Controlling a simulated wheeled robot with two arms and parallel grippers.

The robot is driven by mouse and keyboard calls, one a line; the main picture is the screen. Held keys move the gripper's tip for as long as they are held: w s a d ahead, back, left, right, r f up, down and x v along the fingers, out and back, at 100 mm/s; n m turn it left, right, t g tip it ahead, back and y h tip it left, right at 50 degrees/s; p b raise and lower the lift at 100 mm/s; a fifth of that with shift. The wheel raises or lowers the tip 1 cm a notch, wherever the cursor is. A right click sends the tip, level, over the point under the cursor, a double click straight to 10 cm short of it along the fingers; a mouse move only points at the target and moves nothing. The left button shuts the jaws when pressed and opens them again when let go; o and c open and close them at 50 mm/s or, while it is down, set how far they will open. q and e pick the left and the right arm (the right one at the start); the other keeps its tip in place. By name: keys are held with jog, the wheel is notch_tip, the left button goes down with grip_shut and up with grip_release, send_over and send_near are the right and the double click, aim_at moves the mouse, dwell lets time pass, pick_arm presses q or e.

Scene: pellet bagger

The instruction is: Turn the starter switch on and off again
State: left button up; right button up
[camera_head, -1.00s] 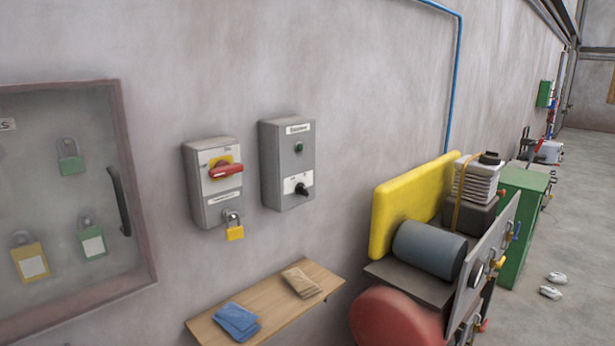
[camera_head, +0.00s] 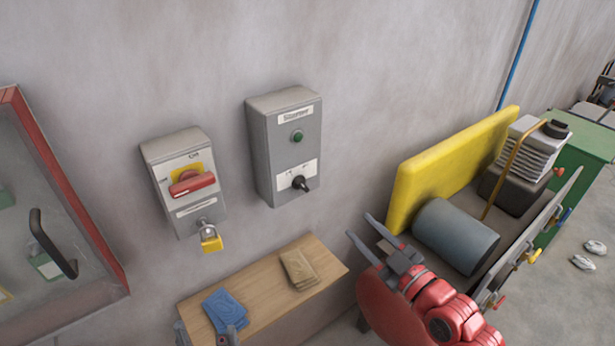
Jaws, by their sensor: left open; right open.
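The grey starter box (camera_head: 284,150) is on the wall, with a green button or lamp (camera_head: 297,136) above a black rotary switch (camera_head: 300,184) on a white label plate. My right gripper (camera_head: 367,228) is open and empty, below and to the right of the starter box, in front of the machine. My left gripper (camera_head: 206,338) just enters at the bottom edge, in front of the shelf; its two fingertips are apart. Neither gripper touches the switch.
Left of the starter, a grey isolator box (camera_head: 184,180) has a red handle (camera_head: 192,184) and a yellow padlock (camera_head: 210,238). A wooden shelf (camera_head: 250,309) below holds blue and tan cloths or gloves. A red-framed cabinet (camera_head: 72,200) is at left; the machine's yellow guard (camera_head: 450,165) is right.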

jog(key=a+f+n+g, duration=0.1)
jog(key=a, duration=0.1)
jog(key=b, duration=0.7)
send_near(305, 188)
jog(key=x, duration=0.8)
jog(key=shift+w+a, duration=0.2)
jog(key=shift+w, duration=0.1)
grip_shut()
